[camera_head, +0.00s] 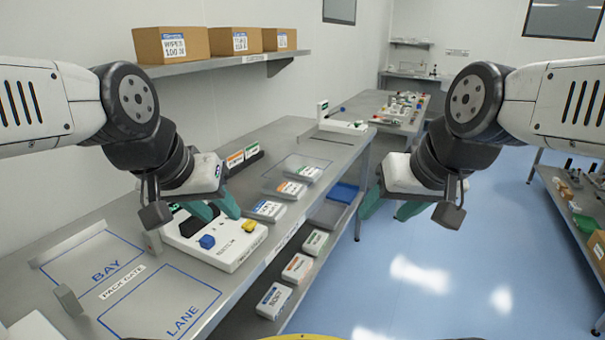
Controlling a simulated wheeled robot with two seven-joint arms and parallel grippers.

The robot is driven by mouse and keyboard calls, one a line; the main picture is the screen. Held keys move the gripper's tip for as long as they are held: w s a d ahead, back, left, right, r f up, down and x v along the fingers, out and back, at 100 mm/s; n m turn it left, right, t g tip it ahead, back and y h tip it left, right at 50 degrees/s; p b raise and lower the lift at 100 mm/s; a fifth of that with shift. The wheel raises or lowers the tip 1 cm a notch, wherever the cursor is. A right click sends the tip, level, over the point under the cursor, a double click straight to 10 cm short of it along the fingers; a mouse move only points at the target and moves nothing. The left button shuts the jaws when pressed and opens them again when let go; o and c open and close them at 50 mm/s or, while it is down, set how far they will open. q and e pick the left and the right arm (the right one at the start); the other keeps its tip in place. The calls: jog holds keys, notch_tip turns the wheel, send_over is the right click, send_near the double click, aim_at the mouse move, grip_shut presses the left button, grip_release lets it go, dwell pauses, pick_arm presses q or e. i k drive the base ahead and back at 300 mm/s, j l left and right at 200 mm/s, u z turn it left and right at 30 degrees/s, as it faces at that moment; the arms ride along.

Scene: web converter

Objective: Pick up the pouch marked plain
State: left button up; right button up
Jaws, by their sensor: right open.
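Several flat grey packs with coloured labels lie on the bench; I cannot read which is marked plain. The blue-labelled pack (266,210) is nearest, then the orange-labelled pack (291,189) and the green-labelled pack (309,173). My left gripper (215,208), with teal fingers apart, hangs empty over the white device with blue and yellow knobs (235,252), left of the blue-labelled pack. My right gripper (389,207) is open and empty, right of the bench over the floor side. Neither visibly touches a pack.
Similar packs labelled blue (274,301), orange (297,267) and green (315,242) sit on the lower shelf. Outlined BAY (105,262) and LANE (165,305) areas are empty. Cardboard boxes (170,45) stand on the wall shelf. A blue tray (343,192) is beside the bench.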

aim_at(304, 173)
jog(key=u, duration=0.55)
jog(key=i+l+u, duration=0.25)
jog(key=l+u, duration=0.25)
jog(key=i+l+u, duration=0.25)
jog(key=l, duration=0.25)
jog(key=i+l, duration=0.1)
jog(key=l, duration=0.6)
jog(key=i+l+u, duration=0.15)
jog(key=l, duration=0.5)
jog(key=k, duration=0.05)
